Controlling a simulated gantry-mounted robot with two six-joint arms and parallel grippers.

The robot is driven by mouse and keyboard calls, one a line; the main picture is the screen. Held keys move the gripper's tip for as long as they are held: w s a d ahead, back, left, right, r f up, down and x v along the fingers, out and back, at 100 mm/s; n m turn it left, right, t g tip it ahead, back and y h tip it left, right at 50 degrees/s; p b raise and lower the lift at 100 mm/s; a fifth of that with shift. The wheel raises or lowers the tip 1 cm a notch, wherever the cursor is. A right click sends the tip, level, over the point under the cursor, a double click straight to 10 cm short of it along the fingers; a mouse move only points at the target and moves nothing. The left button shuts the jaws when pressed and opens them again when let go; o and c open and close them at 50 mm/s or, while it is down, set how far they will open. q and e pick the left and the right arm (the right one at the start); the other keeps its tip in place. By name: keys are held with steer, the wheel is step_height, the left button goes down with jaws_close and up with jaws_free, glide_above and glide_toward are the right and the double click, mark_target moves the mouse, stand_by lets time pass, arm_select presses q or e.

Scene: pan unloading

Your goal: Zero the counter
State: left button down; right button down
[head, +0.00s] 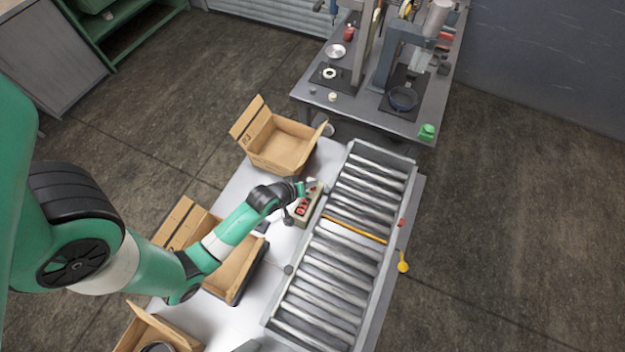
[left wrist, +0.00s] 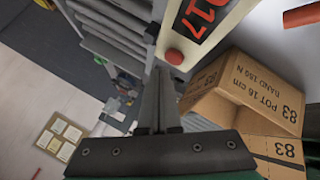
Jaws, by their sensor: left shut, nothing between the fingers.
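The counter (head: 305,208) is a small pale box with red digits, on the white table left of the roller conveyor. In the left wrist view the counter (left wrist: 220,22) shows red digits that seem to end in 17; the rest is partly cut off or unclear. A round red button (left wrist: 175,57) sits on its face near the end. My left gripper (head: 311,185) is over the far end of the counter. In the left wrist view my left gripper (left wrist: 158,80) has its fingers together, empty, with the tips close to the button; I cannot tell whether they touch it. My right gripper is not in view.
The roller conveyor (head: 352,223) runs along the counter's right side, with a yellow bar across it. An open cardboard box (head: 283,148) stands beyond the counter, and another box (head: 228,262) lies under my left arm. A workbench (head: 342,105) stands at the back.

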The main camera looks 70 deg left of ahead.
mark_target(311, 189)
arm_select(q)
steer(key=shift+f, duration=0.1)
stand_by(0.7)
steer(key=shift+f, duration=0.35)
steer(key=shift+f+b, duration=0.4)
steer(key=shift+b, duration=0.1)
stand_by(0.5)
steer(key=shift+r+p, duration=0.85)
steer(key=shift+p, duration=0.05)
step_height(311, 189, up, 5)
steer(key=p, duration=0.5)
steer(key=shift+r, duration=0.1)
